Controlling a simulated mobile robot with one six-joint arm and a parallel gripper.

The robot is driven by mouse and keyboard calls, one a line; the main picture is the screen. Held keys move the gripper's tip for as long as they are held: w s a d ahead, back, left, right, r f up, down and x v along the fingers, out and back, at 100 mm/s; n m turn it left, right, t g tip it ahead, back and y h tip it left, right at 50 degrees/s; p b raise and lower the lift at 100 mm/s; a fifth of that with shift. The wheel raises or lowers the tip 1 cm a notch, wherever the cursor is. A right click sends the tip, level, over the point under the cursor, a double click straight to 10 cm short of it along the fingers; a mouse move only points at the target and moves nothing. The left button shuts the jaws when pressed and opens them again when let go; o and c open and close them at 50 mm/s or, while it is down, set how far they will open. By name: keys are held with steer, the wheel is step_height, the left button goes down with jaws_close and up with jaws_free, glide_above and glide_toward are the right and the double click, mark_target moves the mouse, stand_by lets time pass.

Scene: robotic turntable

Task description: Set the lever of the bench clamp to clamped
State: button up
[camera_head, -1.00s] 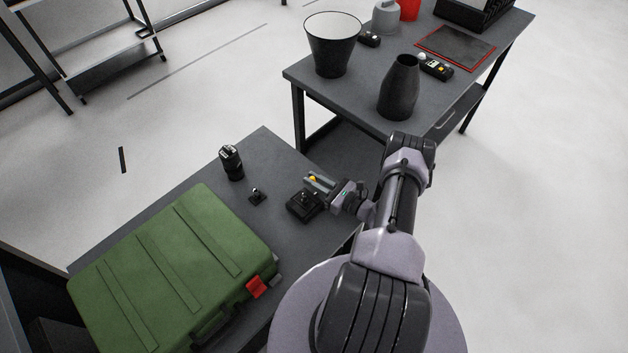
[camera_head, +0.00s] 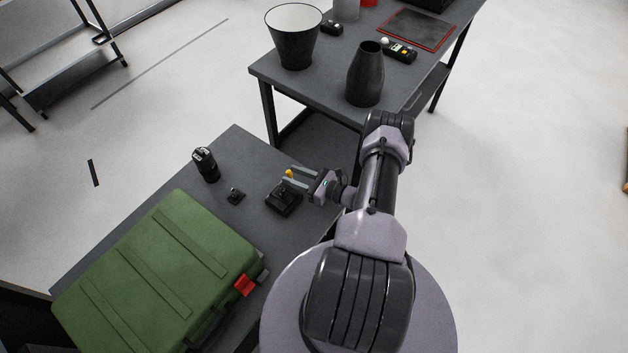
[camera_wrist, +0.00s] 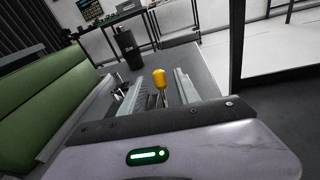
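The bench clamp (camera_head: 284,201) is a squat black block on the near grey bench. Its lever has a yellow knob (camera_head: 290,173), standing up above the block. My gripper (camera_head: 292,176) reaches in from the right, just over the clamp. Its two grey fingers are apart, one on each side of the lever. In the wrist view the yellow knob (camera_wrist: 158,78) shows between the open fingers, with a visible gap to each. The lower lever and the clamp's base are mostly hidden there by my gripper.
A green case (camera_head: 150,270) with a red latch fills the bench's left front. A small black fitting (camera_head: 236,196) and a black cylinder (camera_head: 205,164) stand left of the clamp. The second table behind holds a bucket (camera_head: 294,45) and a dark vase (camera_head: 365,75).

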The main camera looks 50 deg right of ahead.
steer(key=p+v, duration=0.2)
steer(key=v, duration=1.3)
steer(key=shift+s, duration=0.1)
steer(key=w+a+r+n+g+y, duration=0.2)
steer(key=w+r+n+g+y, duration=0.3)
steer(key=r, duration=0.5)
steer(key=w+a+r+n+g, duration=0.35)
steer(key=a+r+n, duration=0.3)
steer(key=r, duration=0.25)
steer(key=w+a+r+n+g, duration=0.35)
steer(key=a+r+n, duration=0.3)
steer(key=r, duration=0.35)
steer(key=s+a+r+n+h, duration=0.3)
steer(key=s+a+r+n, duration=0.3)
steer(key=a, duration=0.3)
steer(key=s+a+r+n+t+h, duration=0.1)
steer(key=s+a+r+n+h, duration=0.2)
steer(key=s+a+r+n, duration=0.3)
steer(key=s+a+r+b, duration=0.1)
steer(key=a+r, duration=0.2)
steer(key=a, duration=0.1)
steer(key=shift+a+t+h, duration=0.15)
steer(key=shift+t+h, duration=0.15)
steer(key=shift+h, duration=0.1)
steer(key=shift+s, duration=0.15)
